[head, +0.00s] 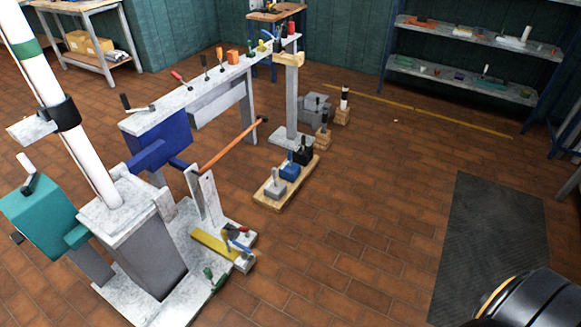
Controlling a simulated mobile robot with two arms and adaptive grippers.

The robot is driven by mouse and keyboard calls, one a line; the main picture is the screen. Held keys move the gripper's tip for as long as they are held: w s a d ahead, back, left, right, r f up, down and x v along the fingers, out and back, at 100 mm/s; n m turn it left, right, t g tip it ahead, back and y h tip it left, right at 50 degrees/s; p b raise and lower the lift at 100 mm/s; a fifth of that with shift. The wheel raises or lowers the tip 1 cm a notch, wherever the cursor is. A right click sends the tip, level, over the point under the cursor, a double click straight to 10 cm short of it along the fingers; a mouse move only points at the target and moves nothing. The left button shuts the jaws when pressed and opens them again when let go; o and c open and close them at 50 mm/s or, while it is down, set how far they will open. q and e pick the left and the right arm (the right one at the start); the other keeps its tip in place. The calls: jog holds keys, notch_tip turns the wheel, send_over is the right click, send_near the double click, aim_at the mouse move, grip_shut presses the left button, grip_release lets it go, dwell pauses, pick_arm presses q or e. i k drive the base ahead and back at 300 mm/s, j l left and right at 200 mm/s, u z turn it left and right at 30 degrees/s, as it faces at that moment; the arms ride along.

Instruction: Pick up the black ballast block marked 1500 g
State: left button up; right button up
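A black block (303,156) with a small upright handle stands at the far end of a low wooden board (266,203) on the floor, near the middle of the head view. A blue block (290,171) sits beside it, and a light grey block (275,188) sits at the near end. All have a handle on top. Any marking on the black block is too small to read. Neither of my grippers is in view. A dark rounded part at the bottom right looks like my own arm.
A white mast (60,95) stands on a grey pedestal at left, beside a narrow tool bench (190,95). Small wooden-based items (323,138) and grey blocks (315,108) stand beyond the board. A dark mat (490,250) lies at right. Brick floor between mat and board is clear.

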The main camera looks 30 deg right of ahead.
aim_at(303, 154)
jog(key=i+l, duration=0.15)
jog(key=l, duration=0.25)
jog(key=i+l, duration=0.15)
jog(key=l, duration=0.2)
jog(key=i+l, duration=0.15)
jog(key=l, duration=0.25)
jog(key=i+l, duration=0.15)
jog(key=l, duration=0.25)
jog(key=i+l, duration=0.15)
jog(key=l, duration=0.2)
jog(key=i+l, duration=0.2)
jog(key=l, duration=0.2)
